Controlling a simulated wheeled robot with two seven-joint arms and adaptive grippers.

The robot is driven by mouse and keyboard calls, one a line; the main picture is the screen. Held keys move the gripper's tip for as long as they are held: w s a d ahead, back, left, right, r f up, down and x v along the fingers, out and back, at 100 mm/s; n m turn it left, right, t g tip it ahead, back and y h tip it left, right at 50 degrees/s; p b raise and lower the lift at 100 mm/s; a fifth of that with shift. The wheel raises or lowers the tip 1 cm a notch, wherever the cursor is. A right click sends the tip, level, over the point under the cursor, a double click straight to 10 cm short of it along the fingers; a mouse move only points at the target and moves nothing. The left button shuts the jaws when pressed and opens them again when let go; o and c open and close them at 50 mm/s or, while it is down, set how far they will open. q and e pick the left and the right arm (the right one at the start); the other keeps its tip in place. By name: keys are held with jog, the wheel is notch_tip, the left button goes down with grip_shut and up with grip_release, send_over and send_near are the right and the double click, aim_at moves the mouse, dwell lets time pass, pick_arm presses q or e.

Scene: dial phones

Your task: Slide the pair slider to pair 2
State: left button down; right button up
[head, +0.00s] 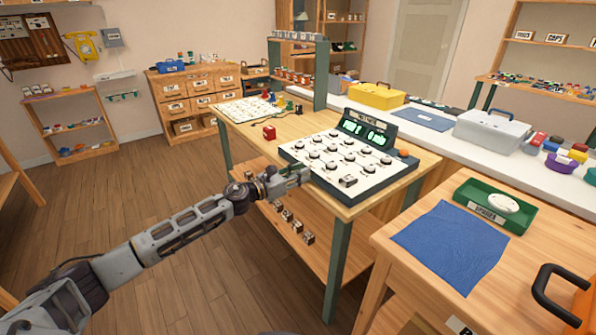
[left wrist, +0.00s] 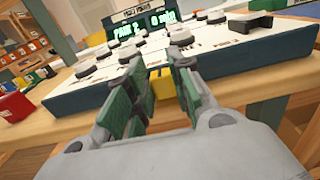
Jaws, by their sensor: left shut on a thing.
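The white-topped console (head: 322,172) with several round dials stands on the wooden bench. Its raised display (head: 367,131) glows green; in the left wrist view the display (left wrist: 137,28) reads PAIR 2 and 0 min. My left gripper (head: 303,175) is at the console's near front edge. In the left wrist view its green-padded fingers (left wrist: 160,75) are shut around a yellow piece (left wrist: 163,85) at the front face, seemingly the pair slider's grip. The fingers hide most of it and any track or markings. My right gripper is not in view.
A red block (head: 269,133) and a white board with small pieces (head: 246,109) lie left of the console. A bench at right holds a blue cloth (head: 450,245) and a green tray (head: 470,207). Open floor lies at left.

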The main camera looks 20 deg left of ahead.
pick_arm(q)
jog(key=shift+w+a, duration=0.1)
jog(key=c, duration=1.2)
grip_release()
jog(key=shift+c, duration=0.2)
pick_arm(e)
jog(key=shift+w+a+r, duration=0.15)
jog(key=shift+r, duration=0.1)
pick_arm(q)
jog(key=shift+a, duration=0.1)
jog(key=v, duration=1.1)
jog(key=shift+s+a, duration=0.2)
jog(key=shift+s, duration=0.15)
